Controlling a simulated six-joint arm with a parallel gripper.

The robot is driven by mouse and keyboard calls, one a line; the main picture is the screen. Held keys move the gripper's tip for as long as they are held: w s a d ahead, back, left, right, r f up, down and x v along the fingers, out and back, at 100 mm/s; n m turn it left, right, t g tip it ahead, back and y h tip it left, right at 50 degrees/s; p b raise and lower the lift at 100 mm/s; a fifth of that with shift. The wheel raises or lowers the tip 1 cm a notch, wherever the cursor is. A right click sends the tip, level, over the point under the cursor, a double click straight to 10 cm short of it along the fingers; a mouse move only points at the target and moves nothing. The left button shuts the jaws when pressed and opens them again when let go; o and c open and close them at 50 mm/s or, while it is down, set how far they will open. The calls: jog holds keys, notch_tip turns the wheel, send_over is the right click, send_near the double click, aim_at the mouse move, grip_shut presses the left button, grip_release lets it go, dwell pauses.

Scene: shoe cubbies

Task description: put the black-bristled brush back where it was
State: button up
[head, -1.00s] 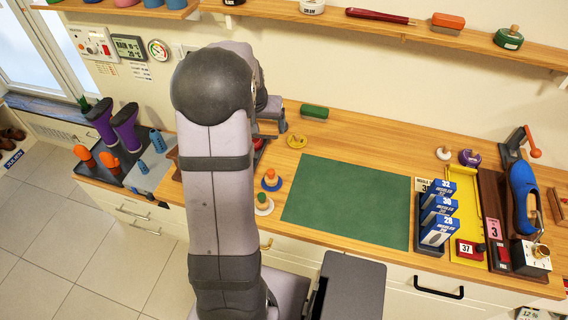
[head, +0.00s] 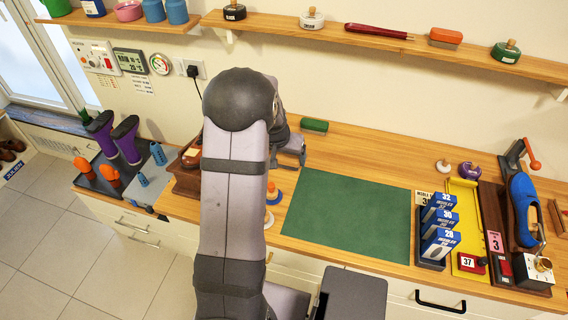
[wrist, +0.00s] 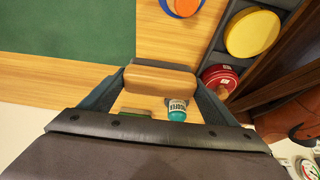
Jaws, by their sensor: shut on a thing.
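My gripper (wrist: 160,80) is shut on a light wooden brush back (wrist: 160,77), held crosswise between the fingers in the wrist view. Its bristles are hidden, so I cannot see their colour. In the head view my gripper (head: 291,155) is over the bench, left of the green mat (head: 345,215), with the brush not distinguishable there. On the wall shelf (head: 385,48) stand round brushes or daubers with black (head: 234,12), white (head: 312,20) and green (head: 506,52) bodies, and an orange-topped brush (head: 445,37).
A green block-like thing (head: 314,125) lies at the bench's back. A teal-capped bottle (wrist: 177,110) shows beyond the held brush. A yellow round tin (wrist: 253,33) and a red tin (wrist: 220,78) lie in a dark tray. The green mat is clear; blue boxes (head: 440,220) stand to its right.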

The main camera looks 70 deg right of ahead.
aim_at(283, 163)
jog(key=shift+f, duration=2)
jog(key=shift+f, duration=0.1)
jog(key=shift+f, duration=0.15)
jog(key=o, duration=0.7)
jog(key=shift+v, duration=0.8)
jog(key=b+v, duration=0.2)
jog(key=v, duration=0.9)
